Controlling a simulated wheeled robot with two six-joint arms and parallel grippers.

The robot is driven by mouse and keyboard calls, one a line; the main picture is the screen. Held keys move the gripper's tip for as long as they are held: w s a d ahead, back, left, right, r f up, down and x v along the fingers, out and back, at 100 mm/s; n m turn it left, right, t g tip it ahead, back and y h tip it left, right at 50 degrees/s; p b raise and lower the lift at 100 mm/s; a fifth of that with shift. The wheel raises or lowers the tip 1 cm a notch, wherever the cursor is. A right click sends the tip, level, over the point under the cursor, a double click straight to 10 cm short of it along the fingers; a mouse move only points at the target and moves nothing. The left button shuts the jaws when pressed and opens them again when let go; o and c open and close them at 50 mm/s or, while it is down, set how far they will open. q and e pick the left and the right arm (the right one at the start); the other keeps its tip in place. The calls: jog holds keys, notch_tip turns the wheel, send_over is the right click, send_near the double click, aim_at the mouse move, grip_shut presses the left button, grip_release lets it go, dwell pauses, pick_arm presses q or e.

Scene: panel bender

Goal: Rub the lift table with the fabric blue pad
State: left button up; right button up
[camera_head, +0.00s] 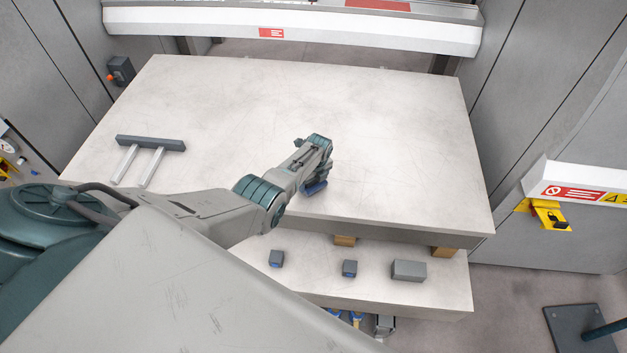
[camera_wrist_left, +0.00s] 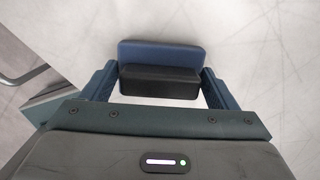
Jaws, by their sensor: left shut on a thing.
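The lift table (camera_head: 390,120) is a large pale, scuffed slab across the middle of the head view. Its surface also fills the back of the left wrist view (camera_wrist_left: 270,50). My left gripper (camera_head: 314,184) is over the front middle part of the table. It is shut on the fabric blue pad (camera_head: 313,189), which has a black block-like back and a blue face. In the left wrist view the pad (camera_wrist_left: 165,52) sits between the two fingers, blue side toward the table. The pad is at or very near the surface; contact is hard to tell. My right gripper is not seen.
A lower shelf (camera_head: 330,268) in front holds small grey blocks (camera_head: 408,270) and wooden spacers (camera_head: 345,240). A white machine beam (camera_head: 290,30) spans the back. Most of the tabletop is clear.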

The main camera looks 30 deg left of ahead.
pick_arm(q)
notch_tip(320, 180, up, 4)
jog(key=p, duration=0.3)
jog(key=shift+r, duration=0.8)
jog(key=shift+r, duration=1.5)
